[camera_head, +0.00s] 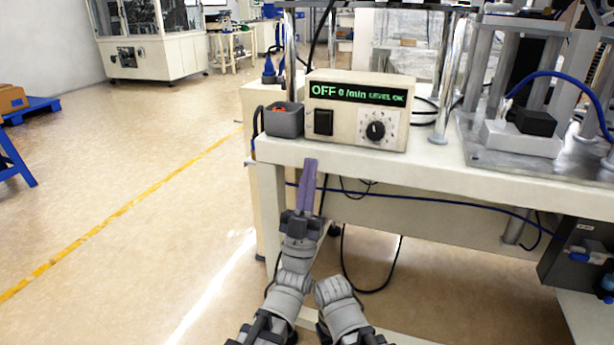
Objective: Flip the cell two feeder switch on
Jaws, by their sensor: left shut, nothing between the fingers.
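The feeder control box (357,88) is cream-coloured and stands on the front left of the white bench. Its green display (358,94) reads "OFF 0 /min LEVEL OK". The black feeder switch (323,122) is on the left of its front face, beside a black dial (376,130). My left gripper (309,164) is shut and empty, its long purple-grey fingers pointing up toward the bench. Its tips appear just below the switch in the picture, near the bench's front edge, apart from the switch. My right arm shows at the bottom, but its gripper is not visible.
A grey box with a red button (284,119) stands left of the control box at the bench corner. The bench edge (430,171) runs to the right. A metal post (447,85) and a machine fixture (522,138) stand to the right. Cables hang below the bench.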

